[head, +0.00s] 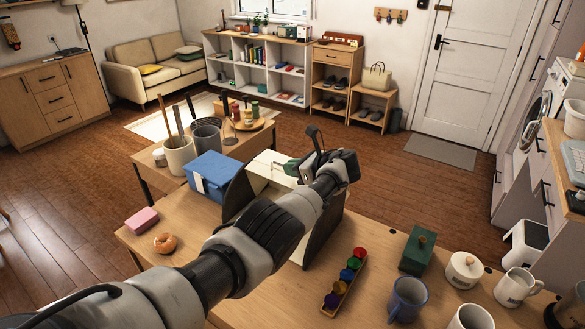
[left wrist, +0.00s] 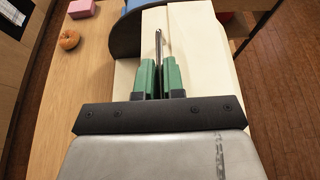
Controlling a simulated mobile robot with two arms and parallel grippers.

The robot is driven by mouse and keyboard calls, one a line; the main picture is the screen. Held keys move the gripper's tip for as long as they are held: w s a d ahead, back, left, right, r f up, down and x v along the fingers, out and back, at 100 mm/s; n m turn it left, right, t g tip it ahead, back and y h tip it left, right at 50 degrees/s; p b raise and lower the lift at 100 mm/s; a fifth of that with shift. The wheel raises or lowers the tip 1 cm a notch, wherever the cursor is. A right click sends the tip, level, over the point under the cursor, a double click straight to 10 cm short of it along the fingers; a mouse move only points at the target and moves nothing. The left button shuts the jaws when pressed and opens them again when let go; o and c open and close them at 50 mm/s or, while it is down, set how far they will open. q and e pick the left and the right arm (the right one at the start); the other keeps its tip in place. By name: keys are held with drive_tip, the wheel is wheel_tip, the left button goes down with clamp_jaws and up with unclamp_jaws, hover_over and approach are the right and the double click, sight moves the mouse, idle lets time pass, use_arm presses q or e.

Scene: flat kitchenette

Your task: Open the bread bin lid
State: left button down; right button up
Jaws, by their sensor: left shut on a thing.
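The bread bin is a cream box with dark end panels; its cream front (head: 262,170) shows in the head view behind my left arm, which hides much of it. My left gripper (head: 291,167) is at the bin. In the left wrist view its green fingers (left wrist: 158,72) are closed around a thin metal bar handle (left wrist: 158,42) on the cream lid (left wrist: 205,62). A dark rounded end panel (left wrist: 126,38) stands beyond. How far the lid stands open, if at all, I cannot tell. My right gripper is not in view.
A blue box (head: 212,176) stands close behind the bin. A tray of coloured pods (head: 345,283), a green box (head: 417,250) and several mugs and pots stand to the right.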

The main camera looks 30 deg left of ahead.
use_arm(q)
drive_tip(key=shift+f, duration=0.25)
drive_tip(key=c, duration=1.2)
unclamp_jaws()
drive_tip(key=shift+w, duration=0.1)
drive_tip(key=shift+c, duration=0.2)
drive_tip(key=shift+r, duration=0.1)
drive_tip(key=shift+d+r, duration=0.1)
drive_tip(key=shift+d, duration=0.1)
drive_tip(key=b+v, duration=0.1)
drive_tip(key=v, duration=0.8)
drive_tip(key=shift+d, duration=0.4)
drive_tip(key=shift+d+r, duration=0.3)
